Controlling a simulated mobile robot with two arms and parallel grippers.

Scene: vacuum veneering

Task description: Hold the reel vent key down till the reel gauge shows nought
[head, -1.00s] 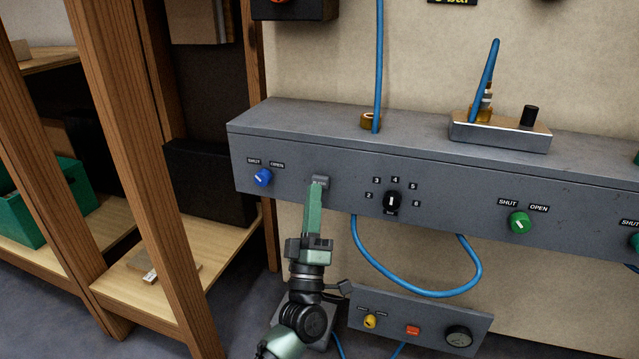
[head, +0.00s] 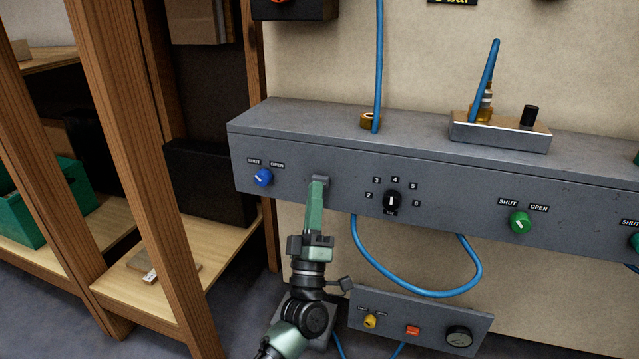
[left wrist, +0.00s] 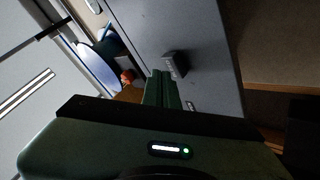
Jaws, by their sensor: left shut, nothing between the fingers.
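My left gripper (head: 317,186) is shut and empty. Its fingertips are at a small grey key (head: 320,180) on the front of the long grey panel (head: 300,155), and partly hide it. In the left wrist view the key (left wrist: 175,64) stands out from the panel just beyond the shut fingers (left wrist: 162,84). I cannot tell whether it is pressed, and I see no label on it. A dark round dial (head: 459,337) sits on the low grey box; I cannot read it or tell whether it is the reel gauge. My right gripper is not in view.
On the panel are a blue knob (head: 263,177), a black numbered selector (head: 392,201) and a green knob (head: 520,222). A blue hose (head: 420,288) loops below the panel. The low box (head: 385,325) has yellow and red controls. Wooden shelving (head: 150,180) stands at left.

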